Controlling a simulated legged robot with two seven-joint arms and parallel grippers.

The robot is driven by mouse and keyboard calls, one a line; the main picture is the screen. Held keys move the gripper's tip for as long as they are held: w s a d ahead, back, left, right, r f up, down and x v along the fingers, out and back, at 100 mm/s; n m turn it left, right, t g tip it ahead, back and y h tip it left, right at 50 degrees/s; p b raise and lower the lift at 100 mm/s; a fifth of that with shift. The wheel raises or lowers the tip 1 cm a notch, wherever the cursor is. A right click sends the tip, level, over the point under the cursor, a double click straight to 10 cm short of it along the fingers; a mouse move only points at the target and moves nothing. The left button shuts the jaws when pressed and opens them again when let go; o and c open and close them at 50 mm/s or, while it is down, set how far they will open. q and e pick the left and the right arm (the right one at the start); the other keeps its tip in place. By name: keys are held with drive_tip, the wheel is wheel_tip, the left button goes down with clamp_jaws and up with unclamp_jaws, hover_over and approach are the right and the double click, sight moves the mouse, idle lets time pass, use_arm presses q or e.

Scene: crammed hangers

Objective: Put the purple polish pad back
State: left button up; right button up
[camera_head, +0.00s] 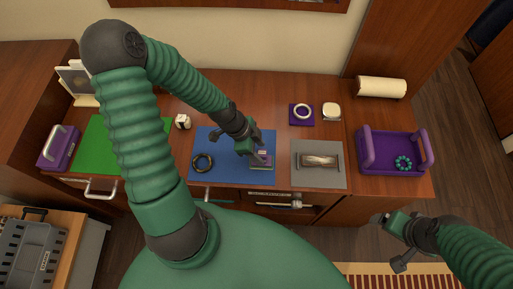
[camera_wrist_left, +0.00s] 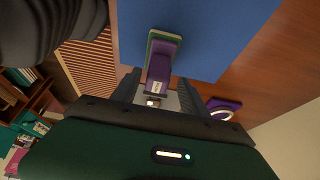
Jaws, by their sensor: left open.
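The purple polish pad (camera_head: 262,162), a small purple block with a green edge, is on the blue mat (camera_head: 223,172) near the mat's lower right. It also shows in the left wrist view (camera_wrist_left: 163,62), just beyond my fingers. My left gripper (camera_head: 257,152) is over the right part of the blue mat, close to the pad. In the left wrist view its fingers (camera_wrist_left: 160,92) are open, with the pad's near end in line with the gap. Contact cannot be told. My right gripper (camera_head: 385,220) hangs in front of the desk at the right, away from the pad; its jaws are unclear.
A black ring (camera_head: 203,162) lies on the blue mat. A grey mat (camera_head: 336,180) with a metallic item is to the right, then a purple tray (camera_head: 390,167). A purple square with a white ring (camera_head: 302,114) is behind. A green mat (camera_head: 98,148) and purple handled box (camera_head: 58,152) are left.

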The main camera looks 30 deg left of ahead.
use_arm(q)
drive_tip(key=shift+d+r, duration=0.2)
drive_tip(key=shift+d, duration=0.1)
drive_tip(key=shift+d+r, duration=0.1)
drive_tip(key=shift+r, duration=0.25)
drive_tip(key=a+f+p+v, duration=0.1)
drive_tip(key=p+v, duration=0.2)
drive_tip(key=v, duration=0.8)
drive_tip(key=s+d+r+n+y, duration=0.2)
drive_tip(key=d+r+n+y, duration=0.2)
drive_tip(key=d+n, duration=0.5)
drive_tip(key=r+n, duration=0.1)
drive_tip(key=n, duration=0.1)
drive_tip(key=shift+n, duration=0.4)
use_arm(e)
drive_tip(key=r, duration=0.3)
drive_tip(key=shift+d+r, duration=0.2)
drive_tip(key=shift+d, duration=0.2)
use_arm(q)
drive_tip(key=shift+w+f, duration=0.1)
drive_tip(key=shift+f, duration=0.05)
